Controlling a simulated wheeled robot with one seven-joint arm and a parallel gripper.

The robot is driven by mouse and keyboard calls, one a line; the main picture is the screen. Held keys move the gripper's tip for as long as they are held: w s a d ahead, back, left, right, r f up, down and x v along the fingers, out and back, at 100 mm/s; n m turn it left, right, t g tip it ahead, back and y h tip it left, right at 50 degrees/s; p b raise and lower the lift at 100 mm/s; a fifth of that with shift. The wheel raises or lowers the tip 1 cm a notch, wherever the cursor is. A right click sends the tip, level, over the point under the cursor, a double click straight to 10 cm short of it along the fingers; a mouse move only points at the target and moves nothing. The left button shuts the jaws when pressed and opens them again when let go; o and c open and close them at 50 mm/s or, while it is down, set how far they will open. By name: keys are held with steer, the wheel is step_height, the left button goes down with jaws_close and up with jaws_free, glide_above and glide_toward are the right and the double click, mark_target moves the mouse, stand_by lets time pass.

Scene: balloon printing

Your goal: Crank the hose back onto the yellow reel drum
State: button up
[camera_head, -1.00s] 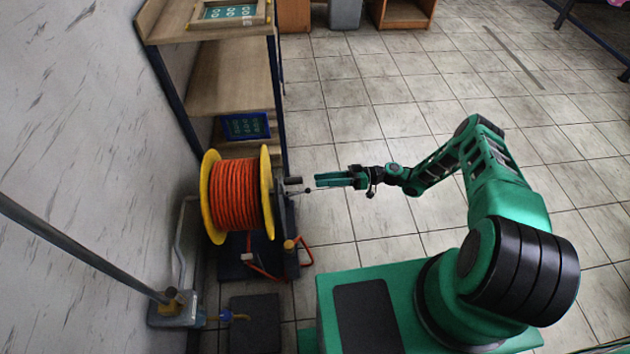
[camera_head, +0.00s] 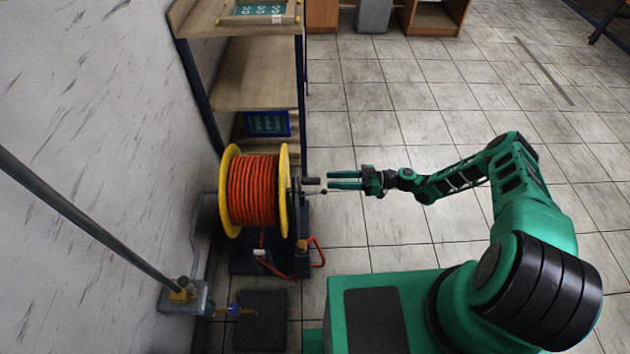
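The yellow reel drum (camera_head: 284,190) stands upright on a dark base (camera_head: 245,265) beside the shelf, at the left of the head view. The orange-red hose (camera_head: 254,190) is wound around it, and a loose length of hose (camera_head: 319,252) curves down at the base's right side. The crank handle (camera_head: 311,182) is a dark grip on the drum's right side. My gripper (camera_head: 331,180) points left toward the handle, with its green fingers parted one above the other. The fingertips are just right of the grip, apart from it, and the gripper is empty.
A wooden shelf (camera_head: 255,80) with dark posts stands behind the reel, against the wall. A grey pole (camera_head: 85,224) slants in at the left to a floor bracket (camera_head: 186,297). A dark pad (camera_head: 262,318) lies in front of the reel.

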mark_target(315, 181)
steer(key=a, duration=0.7)
steer(key=shift+w+a, duration=0.15)
steer(key=shift+a, duration=0.15)
steer(key=shift+d, duration=0.1)
jaws_close()
